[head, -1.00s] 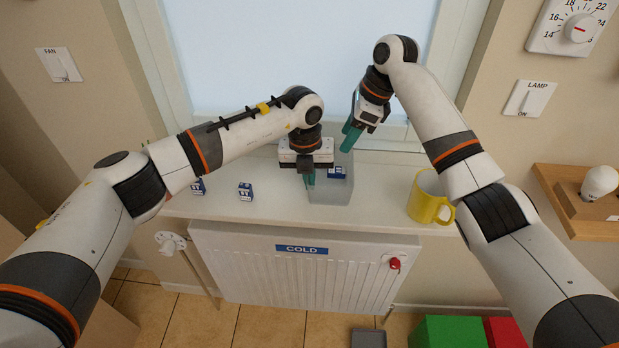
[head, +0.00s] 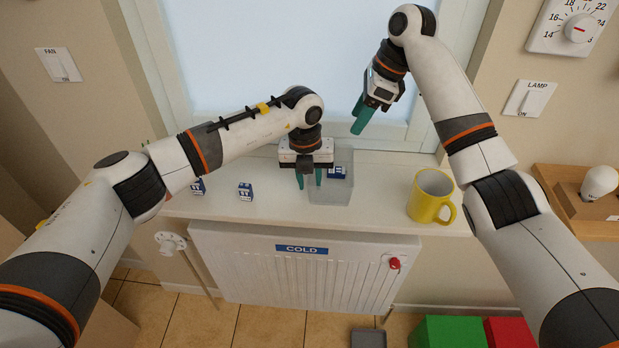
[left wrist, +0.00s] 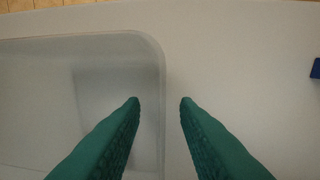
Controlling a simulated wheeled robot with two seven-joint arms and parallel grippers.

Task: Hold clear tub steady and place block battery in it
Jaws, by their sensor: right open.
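The clear tub (head: 331,194) stands on the white sill. One block battery, blue and white (head: 337,173), shows inside the tub towards its back. Two more block batteries stand on the sill to the left, one nearer the tub (head: 245,192) and one farther left (head: 198,187). My left gripper (head: 309,184) is open at the tub's left side. In the left wrist view its fingertips (left wrist: 160,101) are apart, with the tub's rim between them; contact cannot be told. My right gripper (head: 359,122) is open and empty, raised above and behind the tub.
A yellow mug (head: 430,197) stands on the sill right of the tub. Below the sill front is a white radiator (head: 300,270) with a red knob (head: 394,263). The window is behind. The sill between tub and mug is clear.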

